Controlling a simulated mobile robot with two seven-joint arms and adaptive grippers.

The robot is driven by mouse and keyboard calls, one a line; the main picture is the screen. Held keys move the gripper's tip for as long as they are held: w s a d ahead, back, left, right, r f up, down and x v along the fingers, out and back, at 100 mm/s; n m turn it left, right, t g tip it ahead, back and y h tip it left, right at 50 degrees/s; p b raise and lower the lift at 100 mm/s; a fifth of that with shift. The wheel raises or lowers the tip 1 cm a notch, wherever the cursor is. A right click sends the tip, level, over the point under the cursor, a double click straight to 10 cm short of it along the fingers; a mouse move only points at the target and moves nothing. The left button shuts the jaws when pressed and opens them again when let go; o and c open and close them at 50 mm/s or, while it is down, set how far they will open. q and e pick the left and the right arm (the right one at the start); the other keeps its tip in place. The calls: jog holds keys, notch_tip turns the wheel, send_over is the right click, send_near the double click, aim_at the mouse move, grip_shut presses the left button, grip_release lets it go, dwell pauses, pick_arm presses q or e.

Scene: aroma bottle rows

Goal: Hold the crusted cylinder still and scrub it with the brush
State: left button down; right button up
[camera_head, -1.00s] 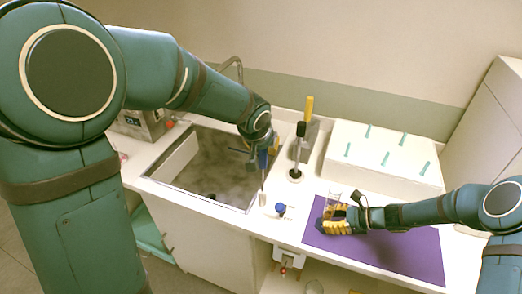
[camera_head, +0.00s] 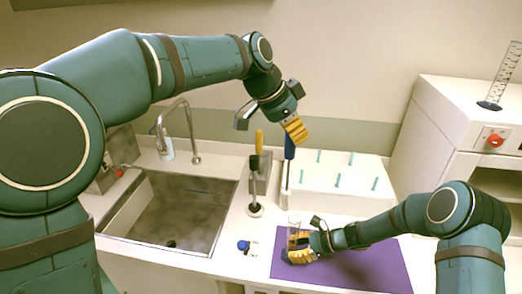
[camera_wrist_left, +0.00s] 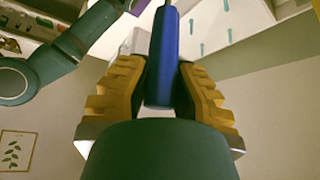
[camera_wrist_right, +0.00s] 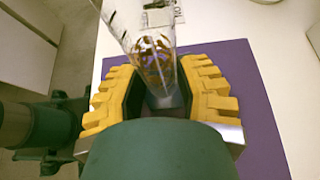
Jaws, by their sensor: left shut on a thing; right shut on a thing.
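The crusted cylinder (camera_head: 294,232) is clear glass with brown patches inside. It stands near the left end of the purple mat (camera_head: 370,268). My right gripper (camera_head: 303,250) is shut on it low down; the right wrist view shows the crusted glass (camera_wrist_right: 153,58) between the yellow fingers. My left gripper (camera_head: 293,130) is shut on the blue handle of the brush (camera_head: 289,147), also in the left wrist view (camera_wrist_left: 162,60).
A white peg rack (camera_head: 345,172) with green pegs stands behind the mat. The sink (camera_head: 215,250) and tap (camera_head: 186,106) are at left. A black stand (camera_head: 255,180) and a small blue-topped item (camera_head: 243,245) are near the mat. A graduated cylinder (camera_head: 502,75) stands on the right cabinet.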

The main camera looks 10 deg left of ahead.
pick_arm(q)
jog(key=d+r, duration=0.1)
jog(key=s+d+r+m, duration=0.1)
jog(key=d+r+m+g, duration=0.1)
jog(key=shift+s, duration=0.25)
jog(key=shift+a, duration=0.1)
jog(key=shift+f, duration=3.45)
jog(key=shift+f, duration=0.35)
jog(key=shift+f, duration=0.4)
